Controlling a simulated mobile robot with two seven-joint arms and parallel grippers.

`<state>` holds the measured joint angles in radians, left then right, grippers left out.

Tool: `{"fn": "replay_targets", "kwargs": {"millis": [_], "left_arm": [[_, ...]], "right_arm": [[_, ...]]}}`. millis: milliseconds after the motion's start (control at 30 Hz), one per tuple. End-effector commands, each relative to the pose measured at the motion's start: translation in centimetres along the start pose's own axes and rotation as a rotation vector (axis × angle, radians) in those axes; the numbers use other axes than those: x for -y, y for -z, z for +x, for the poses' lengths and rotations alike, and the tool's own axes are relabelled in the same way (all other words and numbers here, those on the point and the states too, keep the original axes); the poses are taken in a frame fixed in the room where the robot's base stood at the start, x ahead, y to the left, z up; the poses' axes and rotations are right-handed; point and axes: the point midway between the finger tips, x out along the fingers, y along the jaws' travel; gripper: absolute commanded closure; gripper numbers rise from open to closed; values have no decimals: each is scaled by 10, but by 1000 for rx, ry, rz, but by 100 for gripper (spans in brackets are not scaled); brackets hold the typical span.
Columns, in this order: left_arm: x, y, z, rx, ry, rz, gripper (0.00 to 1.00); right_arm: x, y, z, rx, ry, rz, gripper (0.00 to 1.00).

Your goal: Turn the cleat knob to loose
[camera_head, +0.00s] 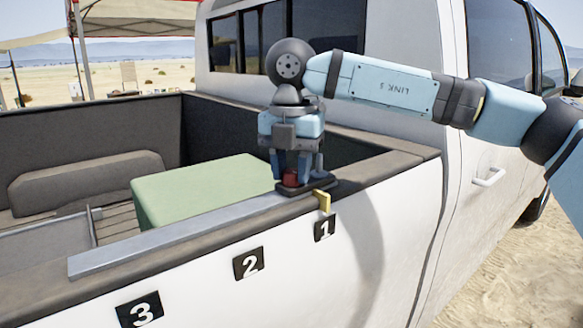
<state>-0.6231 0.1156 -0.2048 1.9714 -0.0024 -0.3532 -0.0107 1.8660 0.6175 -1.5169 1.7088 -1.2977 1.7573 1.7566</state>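A small red cleat knob (290,178) sits on a dark cleat base (316,187) on the truck bed's side rail, above the label 1. My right gripper (290,174) points straight down over it, with its fingers on either side of the knob. The knob shows partly between the fingers; I cannot tell whether they press on it. A yellow piece (323,201) hangs over the rail's outer edge at the cleat. The knob's exact turn is hidden. My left gripper is not in view.
A grey metal track (150,246) runs along the rail. Labels 1 (325,228), 2 (248,263) and 3 (140,312) mark the truck's white side. A green box (200,190) lies in the bed. The cab (400,60) stands close behind my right arm.

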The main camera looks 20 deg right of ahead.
Motion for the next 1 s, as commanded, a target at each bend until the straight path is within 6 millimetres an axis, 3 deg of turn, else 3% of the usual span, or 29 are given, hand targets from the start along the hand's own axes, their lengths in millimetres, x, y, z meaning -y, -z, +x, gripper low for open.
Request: {"fn": "replay_targets", "kwargs": {"millis": [467,733,1000], "left_arm": [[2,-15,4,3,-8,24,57],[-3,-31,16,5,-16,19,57],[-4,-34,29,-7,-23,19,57]], "right_arm": [[0,0,3,-1,-1,-125,90],[0,-1,4,0,-2,-353,90],[0,0,3,-1,-2,-612,90]]}}
